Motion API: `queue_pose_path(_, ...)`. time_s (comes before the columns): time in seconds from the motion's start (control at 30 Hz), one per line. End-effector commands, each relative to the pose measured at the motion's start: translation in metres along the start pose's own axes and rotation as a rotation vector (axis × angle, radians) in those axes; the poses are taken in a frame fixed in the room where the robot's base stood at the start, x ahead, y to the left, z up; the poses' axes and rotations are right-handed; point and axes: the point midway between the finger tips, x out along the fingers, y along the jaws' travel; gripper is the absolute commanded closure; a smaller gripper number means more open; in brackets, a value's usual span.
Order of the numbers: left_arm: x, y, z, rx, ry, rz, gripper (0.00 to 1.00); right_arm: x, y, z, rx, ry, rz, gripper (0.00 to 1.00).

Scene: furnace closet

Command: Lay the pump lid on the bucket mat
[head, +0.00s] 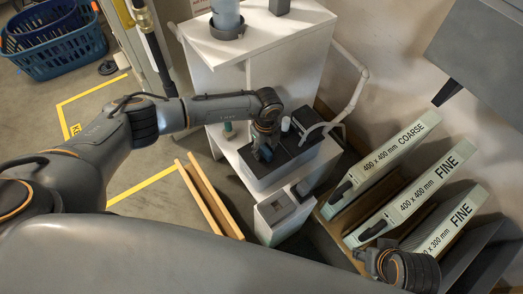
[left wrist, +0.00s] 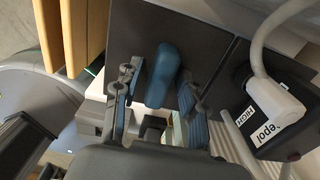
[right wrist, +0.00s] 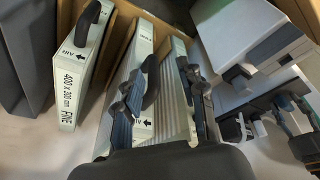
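The pump lid (left wrist: 134,30) is a dark grey plate with a raised blue grip (left wrist: 163,75), seen in the left wrist view. In the head view it lies on the pump housing (head: 258,181), mostly hidden by my left gripper (head: 262,151). My left gripper (left wrist: 157,85) is open, with a finger on either side of the blue grip and gaps visible. My right gripper (head: 385,262) is near the filter boxes; in the right wrist view (right wrist: 160,75) its fingers are apart and empty. I cannot make out the bucket mat with certainty.
A black pump part with a white pipe (left wrist: 275,85) adjoins the lid. Boxed filters (head: 415,197) stand at right. Wooden boards (head: 212,200) lean at left of the pump. A white cabinet (head: 270,40) stands behind. Blue baskets (head: 60,45) are at far left, with open floor nearby.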

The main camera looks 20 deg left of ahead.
Motion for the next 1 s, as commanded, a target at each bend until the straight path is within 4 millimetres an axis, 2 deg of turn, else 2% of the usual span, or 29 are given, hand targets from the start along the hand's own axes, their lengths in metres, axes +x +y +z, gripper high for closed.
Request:
queue_pose_path(0.03,0.0,0.0,0.0,0.0,0.0,0.0,0.73,0.0,0.0,-0.001,0.002,0.001,0.001,0.6)
queue_pose_path(0.17,0.0,0.0,0.0,0.0,0.0,0.0,0.99,0.0,0.002,-0.001,0.004,0.001,0.003,0.6)
queue_pose_path(0.5,-0.003,0.0,0.0,0.0,0.0,0.0,1.0,0.002,0.003,-0.002,0.003,0.006,0.003,0.6)
queue_pose_path(0.63,-0.006,0.0,0.0,0.0,0.0,0.0,1.0,0.024,0.014,0.007,0.003,-0.01,-0.012,0.6)
queue_pose_path(1.0,-0.013,0.0,0.0,0.0,0.0,0.0,1.0,0.049,0.011,0.011,0.004,-0.022,-0.017,0.6)
